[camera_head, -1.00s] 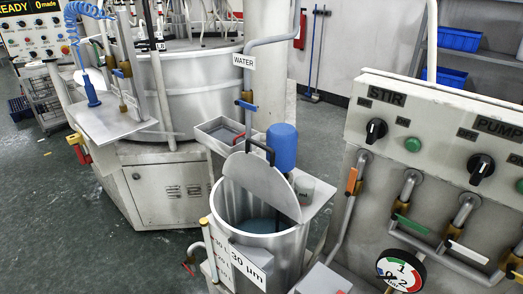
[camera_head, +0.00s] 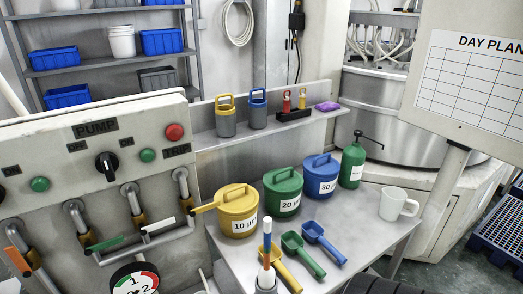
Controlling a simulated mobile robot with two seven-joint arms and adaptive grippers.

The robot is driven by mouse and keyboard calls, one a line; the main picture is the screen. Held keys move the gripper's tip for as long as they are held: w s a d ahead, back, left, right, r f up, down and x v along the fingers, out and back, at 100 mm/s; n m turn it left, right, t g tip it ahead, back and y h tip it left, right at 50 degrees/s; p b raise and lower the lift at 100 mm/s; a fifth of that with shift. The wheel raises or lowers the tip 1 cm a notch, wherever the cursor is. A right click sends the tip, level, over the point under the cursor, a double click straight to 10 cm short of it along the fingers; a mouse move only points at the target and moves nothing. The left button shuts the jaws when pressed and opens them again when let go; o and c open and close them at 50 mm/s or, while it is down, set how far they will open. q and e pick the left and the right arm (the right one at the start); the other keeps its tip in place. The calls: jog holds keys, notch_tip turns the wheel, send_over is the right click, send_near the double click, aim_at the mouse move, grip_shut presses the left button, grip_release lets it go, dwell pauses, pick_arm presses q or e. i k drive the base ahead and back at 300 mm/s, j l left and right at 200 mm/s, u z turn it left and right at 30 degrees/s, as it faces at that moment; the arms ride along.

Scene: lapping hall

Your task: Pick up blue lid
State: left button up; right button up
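The blue lid (camera_head: 321,163), with a raised loop handle, sits on top of the blue canister (camera_head: 320,185) marked 30 µm. This canister stands on the grey bench towards its back edge, right of the green canister (camera_head: 283,193) marked 20 µm and left of a green bottle. The lid's top and handle are unobstructed from this viewpoint. Neither of my grippers is in view.
The yellow canister (camera_head: 238,210) stands left of the green one. Yellow, green and blue scoops (camera_head: 325,243) lie in front. A green pump bottle (camera_head: 352,163) and white jug (camera_head: 397,203) stand right. A shelf (camera_head: 205,140) with cups runs behind. The control panel (camera_head: 80,165) is at left.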

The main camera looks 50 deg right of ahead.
aim_at(324, 165)
jog(key=z, duration=2.15)
